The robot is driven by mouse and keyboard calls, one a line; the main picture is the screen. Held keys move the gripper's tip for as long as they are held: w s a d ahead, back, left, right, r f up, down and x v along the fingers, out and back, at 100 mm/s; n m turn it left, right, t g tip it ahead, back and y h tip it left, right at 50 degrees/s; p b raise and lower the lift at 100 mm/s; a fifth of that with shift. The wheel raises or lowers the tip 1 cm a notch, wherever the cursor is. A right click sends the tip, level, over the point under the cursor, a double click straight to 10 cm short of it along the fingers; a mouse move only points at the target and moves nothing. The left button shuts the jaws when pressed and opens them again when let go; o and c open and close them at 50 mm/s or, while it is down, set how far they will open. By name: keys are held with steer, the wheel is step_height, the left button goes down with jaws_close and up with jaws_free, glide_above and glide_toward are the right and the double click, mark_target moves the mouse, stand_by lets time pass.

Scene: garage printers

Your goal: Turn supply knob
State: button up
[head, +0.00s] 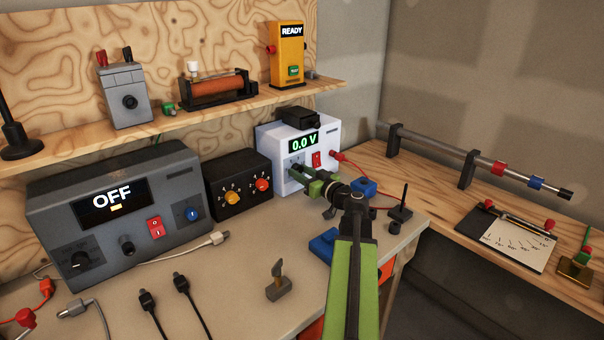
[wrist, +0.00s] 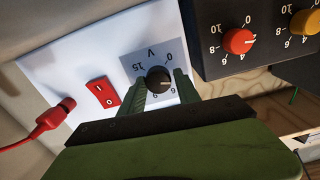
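The white supply (head: 268,142) stands at the back of the bench, its display (head: 303,143) reading 0.0 V. Its black knob (wrist: 158,80) sits on a grey scale panel marked V, with 0 and 15 among the figures. My gripper (wrist: 160,82) has its green fingers apart, one on each side of the knob, with narrow gaps showing. Whether the fingertips reach past the knob's face is hard to tell. A red switch (wrist: 103,93) is beside the panel.
A black box (head: 239,184) with yellow and red knobs stands close to the supply's left. A red plug (wrist: 66,104) with its cable is in the supply's front. A grey unit (head: 118,210) reading OFF stands farther left. Loose cables lie on the bench in front.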

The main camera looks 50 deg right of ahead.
steer(key=shift+d, duration=0.1)
jaws_close()
steer(key=shift+s, duration=0.2)
steer(key=shift+w, duration=0.1)
